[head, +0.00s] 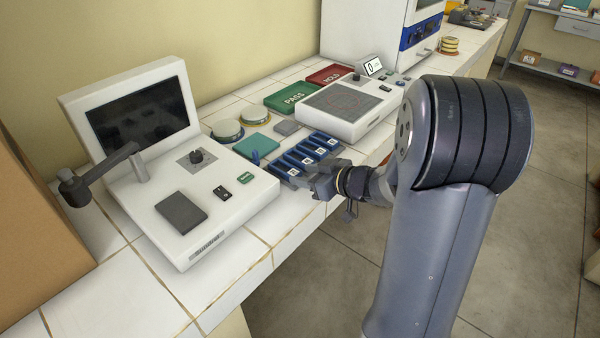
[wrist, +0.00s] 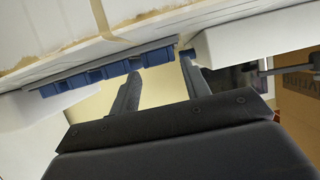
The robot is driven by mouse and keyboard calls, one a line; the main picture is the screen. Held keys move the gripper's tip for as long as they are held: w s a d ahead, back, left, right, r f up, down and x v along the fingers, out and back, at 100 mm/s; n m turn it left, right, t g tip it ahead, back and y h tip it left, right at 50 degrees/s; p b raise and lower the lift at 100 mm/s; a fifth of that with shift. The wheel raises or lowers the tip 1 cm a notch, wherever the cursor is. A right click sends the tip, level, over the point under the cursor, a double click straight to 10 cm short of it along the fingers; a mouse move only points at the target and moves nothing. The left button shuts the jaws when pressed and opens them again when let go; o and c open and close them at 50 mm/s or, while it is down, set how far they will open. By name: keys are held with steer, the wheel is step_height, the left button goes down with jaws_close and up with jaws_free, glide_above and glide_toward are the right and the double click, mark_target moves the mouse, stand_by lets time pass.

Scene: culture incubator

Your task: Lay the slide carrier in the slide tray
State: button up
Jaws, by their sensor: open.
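A blue slotted tray (head: 279,169), which looks like the slide tray, lies on the white counter between two instruments. Several dark blue pieces with white labels sit side by side in it. A small upright blue piece (head: 255,158) stands at its left end; I cannot tell whether this is the slide carrier. My gripper (head: 318,180) is at the tray's front edge. In the wrist view, my gripper (wrist: 160,82) has its fingers apart with nothing between them. The tray's blue side (wrist: 95,75) is beyond the left finger, and a small blue end (wrist: 187,54) is near the right fingertip.
A white instrument with a dark screen (head: 138,115) stands left of the tray. A white device with a grey plate (head: 345,103) stands behind right. A green PASS tray (head: 293,96), a red HOLD tray (head: 330,75), a teal pad (head: 257,143) and round dishes (head: 227,129) lie behind.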

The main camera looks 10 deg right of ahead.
steer(key=p+v, duration=0.1)
steer(key=v, duration=0.8)
steer(key=shift+s+r, duration=0.15)
steer(key=shift+s, duration=0.05)
steer(key=shift+d, duration=0.1)
steer(key=b+x, duration=0.2)
steer(key=x, duration=1)
steer(key=shift+r+p, duration=0.7)
steer(key=shift+r, duration=0.8)
